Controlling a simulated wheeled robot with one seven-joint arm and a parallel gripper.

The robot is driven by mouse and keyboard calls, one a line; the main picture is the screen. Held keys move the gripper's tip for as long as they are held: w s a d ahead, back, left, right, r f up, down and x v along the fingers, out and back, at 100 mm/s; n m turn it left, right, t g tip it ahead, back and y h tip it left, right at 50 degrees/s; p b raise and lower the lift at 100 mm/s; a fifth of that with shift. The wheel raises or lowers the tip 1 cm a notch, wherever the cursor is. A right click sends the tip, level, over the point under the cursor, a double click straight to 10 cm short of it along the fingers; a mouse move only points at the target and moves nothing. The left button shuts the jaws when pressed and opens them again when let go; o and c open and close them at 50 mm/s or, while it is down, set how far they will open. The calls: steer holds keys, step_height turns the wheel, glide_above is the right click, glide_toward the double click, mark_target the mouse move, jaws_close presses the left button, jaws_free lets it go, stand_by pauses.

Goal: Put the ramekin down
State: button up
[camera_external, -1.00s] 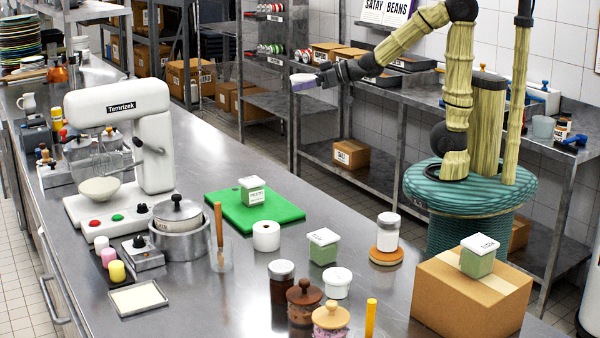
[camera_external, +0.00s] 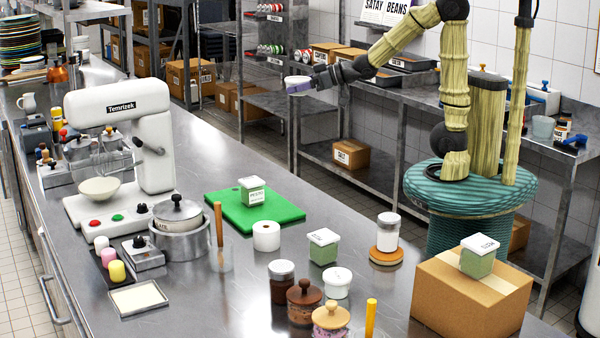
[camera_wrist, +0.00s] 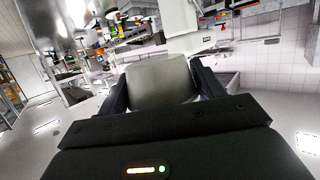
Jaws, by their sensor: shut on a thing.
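My gripper (camera_external: 311,84) is shut on the ramekin (camera_external: 297,80), a small whitish cup, and holds it in the air. In the external view it hangs beyond the far edge of the steel counter (camera_external: 225,262), in front of the back shelving. In the wrist view the ramekin (camera_wrist: 160,82) shows as a pale grey cup between the two dark fingers. Nothing is seen touching it from below. The gripper covers its lower part in the wrist view.
On the counter stand a white mixer (camera_external: 150,135), a green board (camera_external: 254,208) with a jar, several lidded jars and a cardboard box (camera_external: 473,293). A steel shelf (camera_external: 375,97) runs behind. The counter is bare right of the mixer toward its far end.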

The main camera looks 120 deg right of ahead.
steer(key=w+d+f+n+t+y, duration=0.1)
steer(key=w+d+f+n+y, duration=0.15)
steer(key=d+f, duration=0.8)
steer(key=t+b, duration=0.1)
glide_above(266, 175)
step_height(266, 175, down, 11)
steer(key=shift+d+f+n+y, duration=0.1)
steer(key=shift+n+y, duration=0.25)
steer(key=shift+y, duration=0.1)
steer(key=shift+f, duration=0.1)
steer(key=shift+f, duration=2.8)
steer(key=shift+f, duration=0.1)
steer(key=shift+f+p, duration=0.4)
steer(key=shift+f, duration=1.4)
